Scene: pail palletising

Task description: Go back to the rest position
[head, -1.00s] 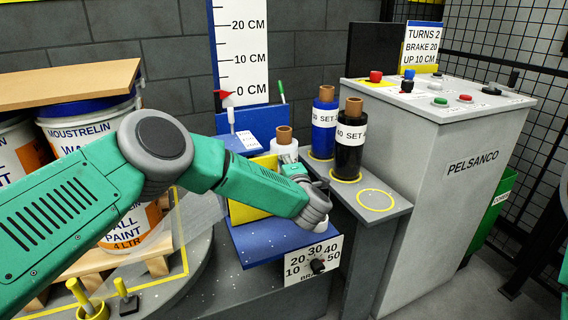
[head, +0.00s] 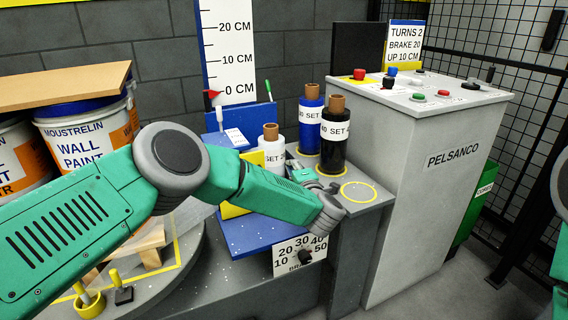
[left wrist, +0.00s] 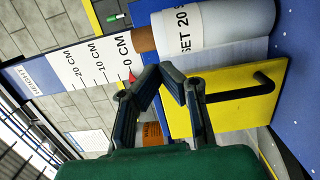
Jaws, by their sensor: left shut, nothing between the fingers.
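My left arm crosses the head view from the left. Its left gripper (head: 306,178) is small there, just right of the white film roll (head: 272,154), with its fingertips hard to make out. In the left wrist view the fingers of the left gripper (left wrist: 168,72) come together at the tips with nothing between them. The white roll (left wrist: 222,28), marked SET 20, stands beyond them, apart from the fingers as far as I can see. My right gripper is out of view; only part of my right arm shows at the right edge.
Blue (head: 311,118) and black (head: 334,138) rolls stand on the grey shelf (head: 378,202), near an empty yellow ring. The control cabinet (head: 425,190) stands right. Paint pails (head: 88,140) under a board (head: 65,86) are left. A brake dial (head: 304,256) is below the gripper.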

